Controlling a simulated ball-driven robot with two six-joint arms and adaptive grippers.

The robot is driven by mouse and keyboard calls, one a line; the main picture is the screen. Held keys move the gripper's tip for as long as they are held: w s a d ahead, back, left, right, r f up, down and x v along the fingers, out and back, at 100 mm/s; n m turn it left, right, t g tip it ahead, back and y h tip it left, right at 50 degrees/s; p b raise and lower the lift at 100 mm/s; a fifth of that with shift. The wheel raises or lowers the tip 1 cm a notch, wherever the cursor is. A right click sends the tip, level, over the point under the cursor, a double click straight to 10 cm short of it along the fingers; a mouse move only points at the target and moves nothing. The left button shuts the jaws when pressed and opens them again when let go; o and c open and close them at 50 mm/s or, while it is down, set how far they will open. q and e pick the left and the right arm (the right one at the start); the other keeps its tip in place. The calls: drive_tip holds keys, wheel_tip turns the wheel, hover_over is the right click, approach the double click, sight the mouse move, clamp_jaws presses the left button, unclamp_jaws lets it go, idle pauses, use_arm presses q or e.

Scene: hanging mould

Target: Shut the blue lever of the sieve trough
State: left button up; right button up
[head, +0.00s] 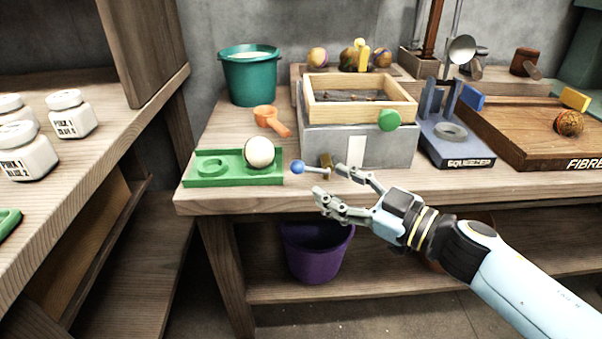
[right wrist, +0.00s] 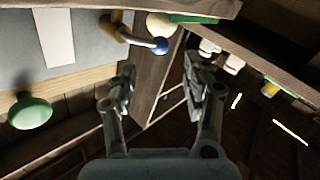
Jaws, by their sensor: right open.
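The sieve trough (head: 315,142) is a grey box with a wooden-framed sieve on top, near the table's front edge. Its blue lever (head: 298,167) is a thin rod with a blue ball end, sticking out to the left from a brass fitting (head: 326,160) low on the trough's front. In the right wrist view the lever's blue ball (right wrist: 161,45) shows just beyond the fingertips. My right gripper (head: 330,182) is open and empty, in front of the table edge, pointing left close to the lever. The wrist view shows its two fingers (right wrist: 160,75) spread apart. My left gripper is out of view.
A green tray (head: 200,180) with a pale ball (head: 260,151) stands left of the lever. An orange scoop (head: 270,120) lies behind it. A green knob (head: 389,120) sticks out at the trough's upper right. A blue squeezer (head: 455,150) stands right. A purple bucket (head: 317,255) is below.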

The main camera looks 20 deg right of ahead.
sight(303, 170)
drive_tip(key=x, duration=0.4)
drive_tip(key=b+x, duration=0.1)
drive_tip(key=x, duration=0.3)
drive_tip(key=shift+f, duration=0.1)
drive_tip(key=shift+w+a, duration=0.15)
drive_tip(key=shift+w, duration=0.2)
drive_tip(key=c, duration=0.9)
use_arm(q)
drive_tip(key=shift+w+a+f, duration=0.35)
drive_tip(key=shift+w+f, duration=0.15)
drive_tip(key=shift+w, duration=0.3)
use_arm(e)
drive_tip(key=shift+a, duration=0.1)
clamp_jaws()
